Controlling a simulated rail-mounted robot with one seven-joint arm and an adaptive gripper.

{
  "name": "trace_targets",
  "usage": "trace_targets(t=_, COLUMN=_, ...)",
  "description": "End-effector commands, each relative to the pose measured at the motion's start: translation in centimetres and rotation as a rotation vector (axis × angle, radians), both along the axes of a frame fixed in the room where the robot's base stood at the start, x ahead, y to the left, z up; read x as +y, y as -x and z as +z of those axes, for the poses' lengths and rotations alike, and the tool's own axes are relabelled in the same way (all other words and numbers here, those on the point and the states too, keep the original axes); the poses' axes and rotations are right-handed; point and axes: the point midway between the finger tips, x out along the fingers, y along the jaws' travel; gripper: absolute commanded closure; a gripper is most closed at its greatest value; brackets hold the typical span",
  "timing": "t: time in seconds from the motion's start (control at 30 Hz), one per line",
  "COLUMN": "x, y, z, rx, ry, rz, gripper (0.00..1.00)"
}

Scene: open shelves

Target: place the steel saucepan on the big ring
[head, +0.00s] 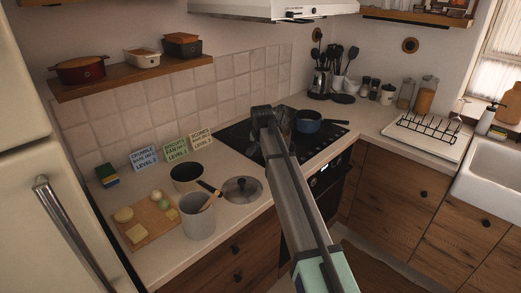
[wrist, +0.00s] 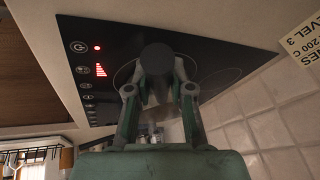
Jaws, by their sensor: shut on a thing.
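My gripper (wrist: 158,72) hangs over the black hob (head: 236,138), its fingers closed around a dark, round-ended thing (wrist: 157,57). The rest of that thing is mostly hidden, so I cannot tell whether it belongs to the steel saucepan. In the head view my arm covers the fingertips, and a greyish shape shows beside them. Ring outlines (wrist: 122,76) show on the hob in the wrist view; I cannot tell their sizes apart surely.
A lid (head: 242,190) and a grey crock (head: 198,221) with a wooden utensil stand on the near counter. A cutting board (head: 150,237) with food lies to their left. Note cards (head: 175,149) lean on the tiles. The hood (head: 270,10) hangs above.

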Motion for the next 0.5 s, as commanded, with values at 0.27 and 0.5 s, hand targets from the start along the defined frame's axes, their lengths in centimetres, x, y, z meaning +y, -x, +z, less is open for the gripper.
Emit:
trace_targets(t=0.27, x=-0.01, y=-0.06, z=-0.07, rx=-0.004, ry=0.001, rz=0.001, gripper=1.00)
trace_targets(t=0.5, x=0.00, y=-0.05, z=-0.22, rx=-0.002, ry=0.000, rz=0.001, gripper=0.50)
